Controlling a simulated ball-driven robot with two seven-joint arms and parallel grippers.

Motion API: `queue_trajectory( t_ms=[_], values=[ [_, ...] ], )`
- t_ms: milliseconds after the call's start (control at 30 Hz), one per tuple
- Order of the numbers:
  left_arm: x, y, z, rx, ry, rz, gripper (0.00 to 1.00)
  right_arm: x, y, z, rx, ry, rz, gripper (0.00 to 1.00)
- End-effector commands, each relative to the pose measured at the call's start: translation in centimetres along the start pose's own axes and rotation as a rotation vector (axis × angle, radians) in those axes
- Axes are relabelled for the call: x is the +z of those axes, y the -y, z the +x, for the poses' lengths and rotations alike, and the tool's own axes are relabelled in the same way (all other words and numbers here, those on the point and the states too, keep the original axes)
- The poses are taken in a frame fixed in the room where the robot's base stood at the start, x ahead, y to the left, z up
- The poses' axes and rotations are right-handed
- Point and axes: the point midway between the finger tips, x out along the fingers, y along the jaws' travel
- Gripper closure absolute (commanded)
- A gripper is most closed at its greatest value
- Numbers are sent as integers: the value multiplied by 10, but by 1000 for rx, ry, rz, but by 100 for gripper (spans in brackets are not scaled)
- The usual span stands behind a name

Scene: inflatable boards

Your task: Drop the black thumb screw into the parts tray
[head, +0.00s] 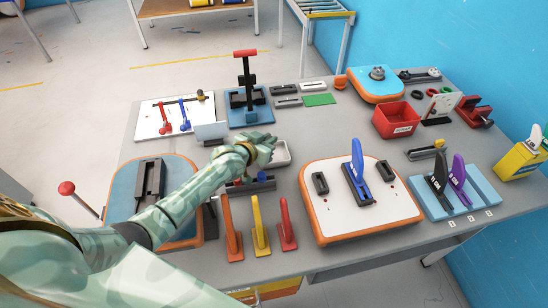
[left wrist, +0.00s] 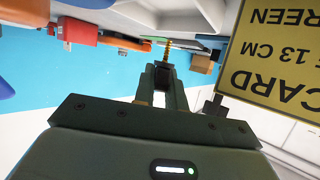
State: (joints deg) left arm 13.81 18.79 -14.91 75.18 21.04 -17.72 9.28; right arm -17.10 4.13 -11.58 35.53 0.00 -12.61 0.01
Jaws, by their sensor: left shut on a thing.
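My left gripper (head: 264,147) is over the near-left side of a small pale tray (head: 283,154), in the middle of the table, which looks like the parts tray. The hand covers part of this tray. In the left wrist view the fingers (left wrist: 163,82) are shut on the black thumb screw (left wrist: 161,76); its brass-coloured threaded shank (left wrist: 168,47) sticks out past the fingertips. The screw cannot be made out in the head view. I cannot tell how high it is above the tray. My right gripper is not in view.
A blue-based clamp (head: 247,100) stands behind. Red, yellow and orange levers (head: 259,228) stand in front. A red bin (head: 397,120) is right.

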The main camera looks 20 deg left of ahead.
Motion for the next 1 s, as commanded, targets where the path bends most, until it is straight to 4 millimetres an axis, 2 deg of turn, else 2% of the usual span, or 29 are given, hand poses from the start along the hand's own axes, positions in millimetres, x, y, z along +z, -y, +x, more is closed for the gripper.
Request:
queue_trajectory(
  t_ms=[100, 133, 200, 233, 567, 833, 1000],
  values=[
    [-2, 0, -1, 0, -1, 0, 100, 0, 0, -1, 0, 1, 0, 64],
    [-2, 0, -1, 0, -1, 0, 85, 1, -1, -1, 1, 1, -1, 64],
    [-2, 0, -1, 0, -1, 0, 65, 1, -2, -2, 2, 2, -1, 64],
    [-2, 0, -1, 0, -1, 0, 62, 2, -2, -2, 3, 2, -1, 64],
    [-2, 0, -6, 0, 0, 0, 62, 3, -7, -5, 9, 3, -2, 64],
    [-3, 0, -55, 0, 1, 2, 62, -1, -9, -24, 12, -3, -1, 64],
    [-2, 0, -73, 0, 0, 0, 62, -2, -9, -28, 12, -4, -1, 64]
  ],
)
